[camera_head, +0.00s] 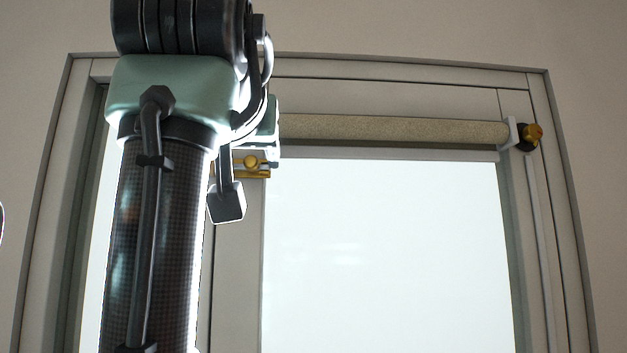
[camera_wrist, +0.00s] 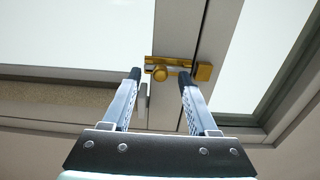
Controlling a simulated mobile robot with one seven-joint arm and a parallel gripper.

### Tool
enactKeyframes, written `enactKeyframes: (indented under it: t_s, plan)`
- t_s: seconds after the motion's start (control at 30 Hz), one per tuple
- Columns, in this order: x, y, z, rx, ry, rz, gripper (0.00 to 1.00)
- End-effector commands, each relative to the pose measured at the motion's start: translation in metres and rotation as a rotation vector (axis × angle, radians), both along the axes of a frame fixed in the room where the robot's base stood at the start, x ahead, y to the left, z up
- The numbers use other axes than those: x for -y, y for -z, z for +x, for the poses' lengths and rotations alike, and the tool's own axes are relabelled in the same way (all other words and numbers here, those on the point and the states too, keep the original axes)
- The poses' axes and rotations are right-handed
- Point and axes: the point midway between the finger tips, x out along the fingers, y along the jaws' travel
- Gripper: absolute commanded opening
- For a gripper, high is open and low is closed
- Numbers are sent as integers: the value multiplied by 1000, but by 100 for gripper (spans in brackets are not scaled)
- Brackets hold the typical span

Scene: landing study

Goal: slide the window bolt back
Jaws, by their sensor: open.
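The brass window bolt (camera_wrist: 172,65) is mounted on the grey window frame, with a round knob (camera_wrist: 160,74) on it and a brass block at its right end in the wrist view. In the head view the bolt (camera_head: 251,165) shows partly, behind my arm. My gripper (camera_wrist: 160,76) is open, its two fingers pointing at the bolt. I cannot tell whether the fingertips touch the bolt. In the head view my gripper's fingers are hidden by my arm.
A rolled beige blind (camera_head: 390,130) runs along the top of the window, with a brass-coloured knob (camera_head: 532,134) at its right end. The bright glass pane (camera_head: 385,255) fills the middle. The window frame (camera_head: 236,290) stands close around the bolt. Plain wall surrounds the window.

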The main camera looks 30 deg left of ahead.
Motion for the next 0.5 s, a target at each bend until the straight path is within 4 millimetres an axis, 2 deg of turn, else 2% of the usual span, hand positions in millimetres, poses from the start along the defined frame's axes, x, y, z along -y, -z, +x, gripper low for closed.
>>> enactKeyframes:
  t_s: [0.5]
  plan:
    - [14, 1, -23, 1, 0, 1, 60]
